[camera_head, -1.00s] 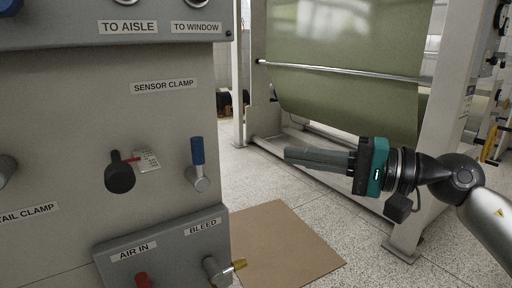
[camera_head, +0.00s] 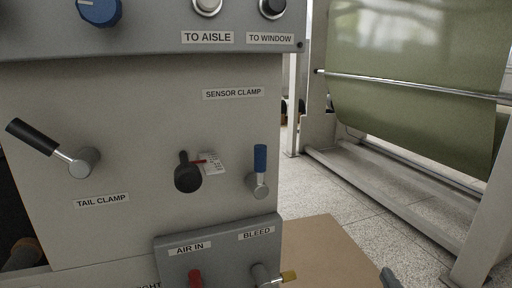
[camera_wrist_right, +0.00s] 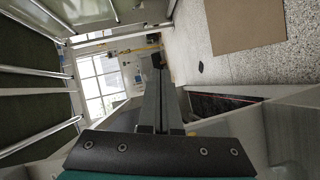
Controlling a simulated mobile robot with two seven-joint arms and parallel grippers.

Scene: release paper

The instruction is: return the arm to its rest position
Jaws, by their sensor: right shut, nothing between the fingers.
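My right gripper (camera_wrist_right: 160,78) shows in the right wrist view with its two long grey fingers together and nothing between them. In the head view only a small dark tip (camera_head: 390,278), which looks like the end of its fingers, shows at the bottom edge; the rest of that arm is out of frame. It is apart from the control panel (camera_head: 130,120), over the floor side. My left gripper is not in view.
The panel carries a tail clamp lever (camera_head: 35,137), a black sensor clamp knob (camera_head: 187,174), a blue-handled lever (camera_head: 260,165) and a bleed valve (camera_head: 265,275). A green paper web (camera_head: 420,90) hangs in a frame at right. Brown board (camera_head: 325,250) lies on the speckled floor.

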